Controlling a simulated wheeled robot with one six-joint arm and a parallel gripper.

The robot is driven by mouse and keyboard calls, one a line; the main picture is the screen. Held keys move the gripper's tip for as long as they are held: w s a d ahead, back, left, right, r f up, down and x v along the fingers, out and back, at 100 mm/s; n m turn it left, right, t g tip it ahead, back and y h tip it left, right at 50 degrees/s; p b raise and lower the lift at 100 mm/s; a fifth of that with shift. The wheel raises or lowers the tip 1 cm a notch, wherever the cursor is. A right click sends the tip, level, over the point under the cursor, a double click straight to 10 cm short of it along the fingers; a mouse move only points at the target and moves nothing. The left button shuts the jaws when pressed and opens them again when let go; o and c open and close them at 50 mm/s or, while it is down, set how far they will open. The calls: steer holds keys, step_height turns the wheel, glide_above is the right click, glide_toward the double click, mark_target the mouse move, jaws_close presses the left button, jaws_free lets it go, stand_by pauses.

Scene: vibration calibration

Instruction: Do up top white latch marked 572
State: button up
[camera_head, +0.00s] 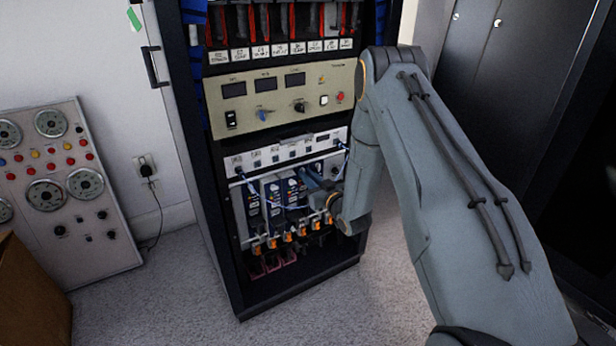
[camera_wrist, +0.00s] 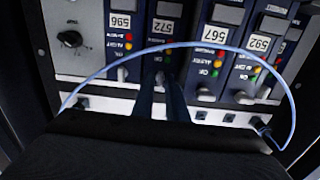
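In the wrist view, which is turned upside down, the module marked 572 (camera_wrist: 165,28) is in a row of dark blue modules. A small white latch (camera_wrist: 160,78) shows at the end of that module. My gripper (camera_wrist: 160,82) has its two dark fingers apart, one on either side of this latch. I cannot tell whether they touch it. In the head view my gripper (camera_head: 312,180) is at the lower part of the rack, in front of the modules (camera_head: 272,195). It hides part of them there, and the latch cannot be made out.
A thin blue cable (camera_wrist: 215,47) arcs across the wrist view over the modules. Neighbouring modules 567 (camera_wrist: 212,32) and 592 (camera_wrist: 260,42) have white latches of their own. The black rack (camera_head: 200,190) frames the area. A grey gauge panel (camera_head: 65,190) leans at the left; floor between is clear.

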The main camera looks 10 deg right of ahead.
steer(key=shift+o, duration=1.1)
steer(key=v, duration=0.7)
steer(key=shift+s+p, duration=0.35)
steer(key=shift+p, duration=0.05)
steer(key=shift+d+r, duration=0.1)
